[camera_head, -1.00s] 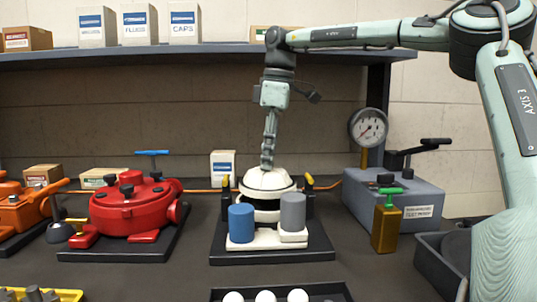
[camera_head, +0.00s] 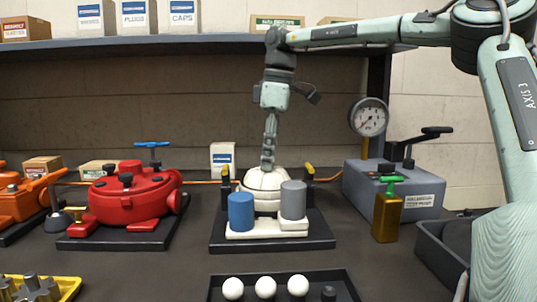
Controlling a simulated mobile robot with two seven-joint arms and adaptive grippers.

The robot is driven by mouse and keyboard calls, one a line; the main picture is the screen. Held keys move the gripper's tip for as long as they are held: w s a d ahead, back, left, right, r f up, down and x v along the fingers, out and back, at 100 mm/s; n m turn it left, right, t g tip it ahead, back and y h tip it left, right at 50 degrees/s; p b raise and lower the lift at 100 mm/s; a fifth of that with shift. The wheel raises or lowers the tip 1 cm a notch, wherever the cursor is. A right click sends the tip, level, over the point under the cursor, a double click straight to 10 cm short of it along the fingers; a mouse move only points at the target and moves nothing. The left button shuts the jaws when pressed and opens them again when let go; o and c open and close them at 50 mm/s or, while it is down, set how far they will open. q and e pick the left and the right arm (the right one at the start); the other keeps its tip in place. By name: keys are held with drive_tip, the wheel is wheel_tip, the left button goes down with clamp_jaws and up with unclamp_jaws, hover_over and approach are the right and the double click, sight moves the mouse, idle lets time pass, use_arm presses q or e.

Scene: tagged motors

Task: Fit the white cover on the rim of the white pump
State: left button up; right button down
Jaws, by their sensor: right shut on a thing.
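The white cover (camera_head: 264,181) is a low dome in the middle of the bench. My right gripper (camera_head: 268,163) points down from above and is shut on the top of the cover. The white pump (camera_head: 267,233) stands on a dark base plate directly under the cover, with a blue cylinder (camera_head: 241,211) and a grey cylinder (camera_head: 293,201) at its front. The cover looks level and down on the pump's rim, with no dark gap showing. The cylinders hide part of the rim, so full seating cannot be told. My left gripper is out of view.
Two yellow-tipped posts (camera_head: 309,171) flank the pump. A red pump (camera_head: 130,197) stands left; a grey box with a gauge (camera_head: 369,117) and an amber bottle (camera_head: 387,214) stand right. A black tray with white balls (camera_head: 265,287) lies in front. A shelf (camera_head: 200,48) runs behind.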

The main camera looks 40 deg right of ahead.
drive_tip(key=shift+f, duration=0.3)
drive_tip(key=c, duration=1.2)
unclamp_jaws()
wheel_tip(320, 180, up, 2)
drive_tip(key=shift+r+p, duration=0.25)
drive_tip(key=shift+p, duration=0.75)
drive_tip(key=shift+r, duration=1.8)
